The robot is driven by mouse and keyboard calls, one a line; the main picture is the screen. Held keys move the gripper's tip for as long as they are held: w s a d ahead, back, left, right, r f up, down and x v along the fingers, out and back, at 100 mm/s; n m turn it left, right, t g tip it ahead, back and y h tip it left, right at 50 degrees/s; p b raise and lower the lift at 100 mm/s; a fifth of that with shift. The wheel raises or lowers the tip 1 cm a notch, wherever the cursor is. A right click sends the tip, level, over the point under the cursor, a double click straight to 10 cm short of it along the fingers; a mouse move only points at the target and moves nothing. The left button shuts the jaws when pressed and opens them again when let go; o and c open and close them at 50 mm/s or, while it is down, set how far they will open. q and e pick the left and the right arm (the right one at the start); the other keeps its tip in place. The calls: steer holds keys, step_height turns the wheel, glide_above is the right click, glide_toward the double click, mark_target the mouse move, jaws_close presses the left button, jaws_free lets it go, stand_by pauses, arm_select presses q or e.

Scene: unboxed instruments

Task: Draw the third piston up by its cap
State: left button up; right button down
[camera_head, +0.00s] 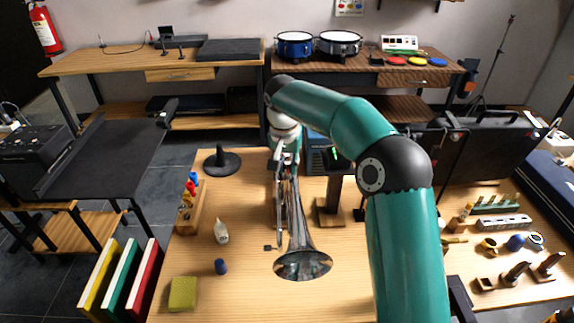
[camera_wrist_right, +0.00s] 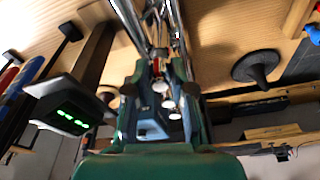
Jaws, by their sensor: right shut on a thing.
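A silver trumpet (camera_head: 302,262) stands on the wooden table with its bell toward me. Its valve section is at the far end, under my right gripper (camera_head: 283,160). In the right wrist view, the fingers of my right gripper (camera_wrist_right: 160,74) straddle the trumpet's valve area. Pale round piston caps (camera_wrist_right: 168,103) show between the fingers, close together. The gripper is shut on one of the caps, but I cannot tell which. The fingers hide part of the valves, and how far any piston is raised cannot be seen. My left gripper is not in view.
A small bottle (camera_head: 221,231), a blue cap (camera_head: 221,267) and a yellow-green sponge (camera_head: 183,294) lie left of the trumpet. A black cone stand (camera_head: 221,161) is at the back left. A device with a green display (camera_head: 328,154) and a wooden stand (camera_head: 331,205) are close on the right.

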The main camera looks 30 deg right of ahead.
steer(key=shift+r+p, duration=0.7)
steer(key=shift+r, duration=0.2)
steer(key=c, duration=1.2)
jaws_free()
steer(key=shift+f, duration=0.15)
step_height(320, 180, up, 7)
steer(key=p, duration=0.6)
